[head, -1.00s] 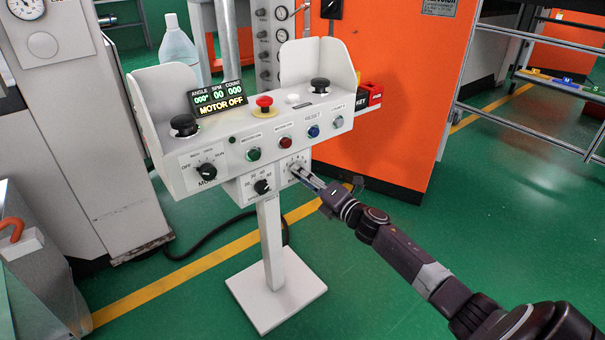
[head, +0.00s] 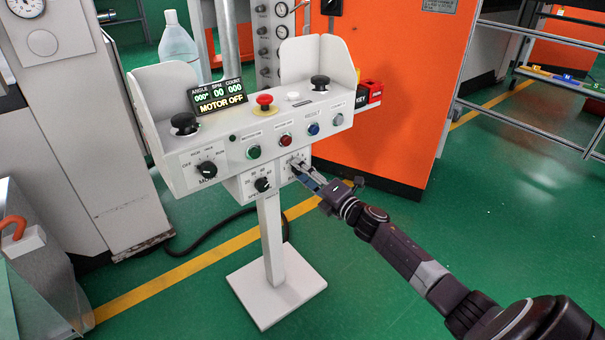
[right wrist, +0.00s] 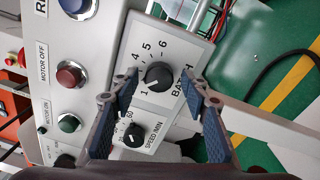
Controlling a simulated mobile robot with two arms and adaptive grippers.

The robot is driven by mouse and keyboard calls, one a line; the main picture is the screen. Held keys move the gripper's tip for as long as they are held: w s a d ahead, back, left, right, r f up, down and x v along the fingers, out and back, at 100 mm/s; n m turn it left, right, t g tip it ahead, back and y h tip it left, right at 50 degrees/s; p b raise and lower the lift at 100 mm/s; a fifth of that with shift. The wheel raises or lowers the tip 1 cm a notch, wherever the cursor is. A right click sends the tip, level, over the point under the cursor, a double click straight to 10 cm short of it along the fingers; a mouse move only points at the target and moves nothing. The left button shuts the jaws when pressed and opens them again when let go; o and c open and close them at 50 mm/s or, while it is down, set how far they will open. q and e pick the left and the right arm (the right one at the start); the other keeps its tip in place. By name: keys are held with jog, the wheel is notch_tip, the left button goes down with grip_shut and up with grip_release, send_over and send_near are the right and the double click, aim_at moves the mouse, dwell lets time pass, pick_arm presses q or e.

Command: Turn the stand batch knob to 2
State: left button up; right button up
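The batch knob (right wrist: 158,76) is a round black knob on a white plate with printed numbers, on the lower box of the stand. Its pale mark seems to point toward the 1. My right gripper (right wrist: 159,78) is open, with one fingertip on each side of the knob and a visible gap to it. In the head view my right gripper (head: 302,174) reaches the stand (head: 275,240) from the lower right and hides most of this knob. My left gripper is in neither current view.
The speed knob (head: 262,185) sits close beside the batch plate. Above are a green button (head: 253,152), a red button (head: 285,141), a blue button (head: 313,129) and a red mushroom button (head: 264,101). An orange cabinet (head: 400,90) stands behind.

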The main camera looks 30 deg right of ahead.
jog(key=shift+s, duration=0.15)
jog(key=s+d, duration=0.1)
jog(key=s, duration=1)
jog(key=shift+s+d, duration=0.15)
jog(key=shift+s, duration=0.2)
jog(key=shift+f, duration=0.2)
